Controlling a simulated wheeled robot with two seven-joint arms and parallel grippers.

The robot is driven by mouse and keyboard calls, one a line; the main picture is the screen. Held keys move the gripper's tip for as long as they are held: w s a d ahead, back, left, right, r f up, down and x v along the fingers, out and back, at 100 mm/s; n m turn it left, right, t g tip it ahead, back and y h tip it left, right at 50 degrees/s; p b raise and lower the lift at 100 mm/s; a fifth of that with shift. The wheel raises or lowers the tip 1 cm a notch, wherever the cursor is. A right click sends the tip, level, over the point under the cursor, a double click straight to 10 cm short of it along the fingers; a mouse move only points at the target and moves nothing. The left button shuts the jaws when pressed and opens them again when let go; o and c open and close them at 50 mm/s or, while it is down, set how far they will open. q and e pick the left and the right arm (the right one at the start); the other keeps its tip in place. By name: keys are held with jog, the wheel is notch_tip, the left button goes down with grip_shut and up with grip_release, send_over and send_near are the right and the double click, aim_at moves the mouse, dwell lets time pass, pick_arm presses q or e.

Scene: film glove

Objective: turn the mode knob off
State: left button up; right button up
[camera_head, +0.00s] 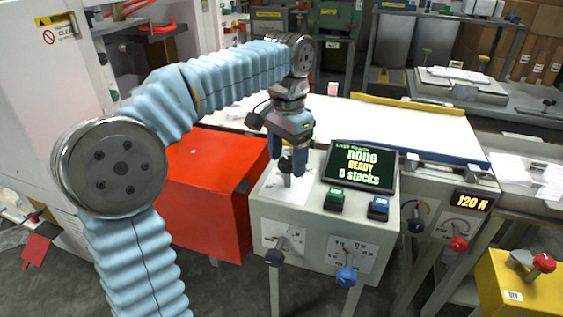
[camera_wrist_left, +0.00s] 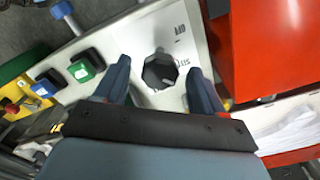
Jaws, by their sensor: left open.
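The mode knob (camera_head: 286,166) is a dark knob on a pale plate on top of the grey control box (camera_head: 305,215). In the left wrist view the knob (camera_wrist_left: 161,70) looks dark and many-sided, with partly readable lettering beside it. My left gripper (camera_head: 288,168) points down over the knob. In the left wrist view its two blue fingers (camera_wrist_left: 160,80) are apart, one on each side of the knob, with a gap to each. Whether the fingertips reach down to the knob's height I cannot tell. My right gripper is not in view.
Front dials carry a black knob (camera_head: 275,258) and a blue knob (camera_head: 346,277). A red cabinet (camera_head: 205,190) stands close at left.

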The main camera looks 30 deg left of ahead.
pick_arm(q)
jog(key=shift+f, duration=0.15)
jog(key=c, duration=1.1)
jog(key=shift+o, duration=0.2)
jog(key=shift+n, duration=0.4)
jog(key=n, duration=1.1)
